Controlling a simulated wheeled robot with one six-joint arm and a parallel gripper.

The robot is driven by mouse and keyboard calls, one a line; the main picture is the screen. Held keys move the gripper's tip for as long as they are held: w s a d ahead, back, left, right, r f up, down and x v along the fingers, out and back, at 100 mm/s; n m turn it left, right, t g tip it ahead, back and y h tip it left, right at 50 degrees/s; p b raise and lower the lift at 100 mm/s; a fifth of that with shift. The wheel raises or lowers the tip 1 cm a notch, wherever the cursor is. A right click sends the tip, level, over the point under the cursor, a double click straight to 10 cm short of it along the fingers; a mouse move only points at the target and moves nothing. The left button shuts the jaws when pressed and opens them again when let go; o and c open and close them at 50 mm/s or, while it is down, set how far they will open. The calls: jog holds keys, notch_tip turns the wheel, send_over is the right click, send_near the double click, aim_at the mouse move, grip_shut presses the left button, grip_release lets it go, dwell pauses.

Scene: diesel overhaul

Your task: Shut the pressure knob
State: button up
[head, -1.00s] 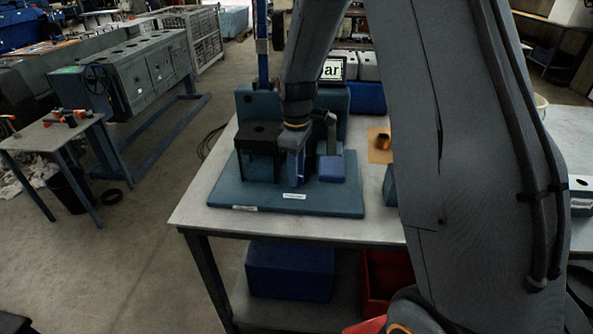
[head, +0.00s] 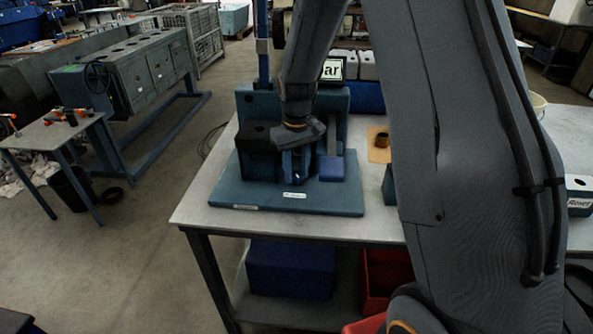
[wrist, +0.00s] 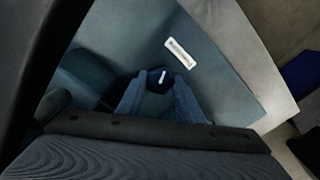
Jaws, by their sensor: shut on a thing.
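The pressure knob (wrist: 158,78) is a small dark round part with a white mark, seen between my fingertips in the wrist view. My gripper (wrist: 157,90) is shut on it, with one finger on each side. In the head view my gripper (head: 297,165) points down at the teal test stand (head: 235,193), in front of its upright blocks. The knob is hidden by my gripper there.
A blue block (head: 332,168) stands on the stand's plate just right of my gripper. A dark block (head: 258,138) is close on the left. A display (head: 332,69) is behind. A brown mat (head: 378,150) with a copper-coloured ring lies to the right.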

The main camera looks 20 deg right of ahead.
aim_at(296, 174)
dwell(0.3)
jog(key=o, duration=1)
jog(key=shift+o, duration=0.2)
jog(key=shift+r, duration=0.1)
jog(key=shift+r+b, duration=1.1)
jog(key=shift+r, duration=2.75)
